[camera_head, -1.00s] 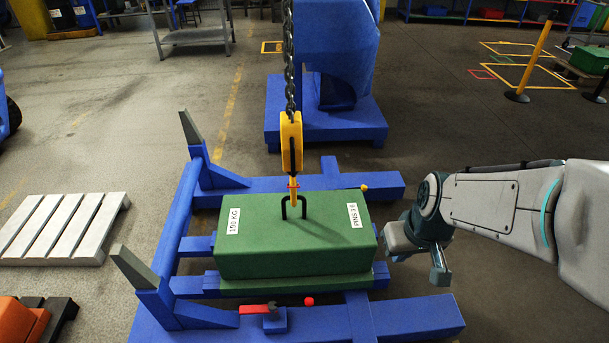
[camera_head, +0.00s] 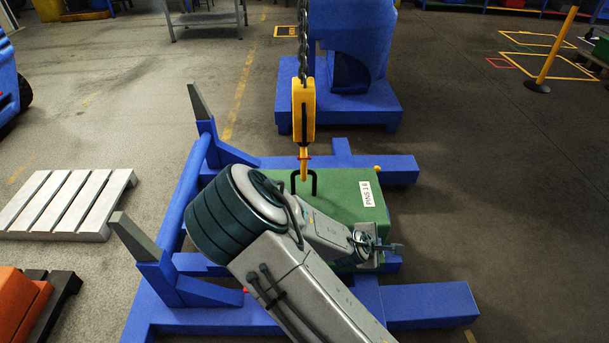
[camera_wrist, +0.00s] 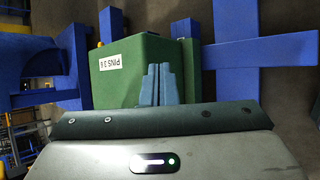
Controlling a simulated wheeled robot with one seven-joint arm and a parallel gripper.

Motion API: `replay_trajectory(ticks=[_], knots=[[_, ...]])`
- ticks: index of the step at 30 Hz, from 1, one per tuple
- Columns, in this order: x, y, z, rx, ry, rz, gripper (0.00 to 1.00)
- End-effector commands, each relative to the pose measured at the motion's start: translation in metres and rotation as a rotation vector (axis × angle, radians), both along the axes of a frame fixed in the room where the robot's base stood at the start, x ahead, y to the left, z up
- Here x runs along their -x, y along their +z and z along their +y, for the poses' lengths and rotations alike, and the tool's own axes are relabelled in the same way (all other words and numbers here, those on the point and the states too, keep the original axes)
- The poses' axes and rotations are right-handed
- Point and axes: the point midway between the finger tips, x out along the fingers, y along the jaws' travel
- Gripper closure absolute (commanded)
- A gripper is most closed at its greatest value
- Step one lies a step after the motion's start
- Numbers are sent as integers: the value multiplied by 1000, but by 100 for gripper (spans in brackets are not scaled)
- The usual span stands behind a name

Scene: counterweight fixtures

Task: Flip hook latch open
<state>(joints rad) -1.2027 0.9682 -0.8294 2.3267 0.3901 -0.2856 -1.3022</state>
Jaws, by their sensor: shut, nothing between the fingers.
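The yellow hook block (camera_head: 304,110) hangs on a chain above the green weight (camera_head: 345,195). Its narrow hook (camera_head: 304,165) reaches down to the black lifting loop (camera_head: 313,183) on top of the weight. A small red part, seemingly the latch (camera_head: 304,157), shows at the hook; whether it is open or shut is too small to tell. My gripper (camera_head: 396,246) is at the weight's right front, below and right of the hook. In the wrist view my gripper's fingers (camera_wrist: 158,83) are together and empty in front of the weight (camera_wrist: 130,80); the hook does not show there.
A blue frame (camera_head: 430,303) with upright horns (camera_head: 140,240) surrounds the weight. My arm covers the weight's left and front. A blue counterweight stand (camera_head: 345,110) is behind. A pale pallet (camera_head: 65,203) lies left.

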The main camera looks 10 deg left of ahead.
Motion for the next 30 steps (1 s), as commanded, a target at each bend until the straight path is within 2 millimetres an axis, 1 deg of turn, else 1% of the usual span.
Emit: replay_trajectory(ticks=[1, 3, 5, 8, 9, 11, 12, 15, 19, 21, 25, 28, 30], knots=[[-7, -8, 7, 88, 87, -35, 100], [-19, -7, 17, 201, 201, -89, 100], [-28, -4, 29, 302, 302, -141, 100], [-40, 5, 56, 474, 472, -236, 100], [-44, 10, 70, 545, 540, -277, 100], [-47, 17, 92, 647, 638, -342, 100], [-48, 22, 107, 713, 699, -385, 100], [-45, 34, 143, 856, 829, -486, 100], [-37, 46, 180, 991, 944, -590, 100], [-33, 49, 192, 1035, 980, -625, 100], [-32, 54, 204, 1072, 1008, -657, 100], [-39, 55, 206, 1073, 1010, -659, 100], [-49, 55, 208, 1071, 1008, -658, 100]])
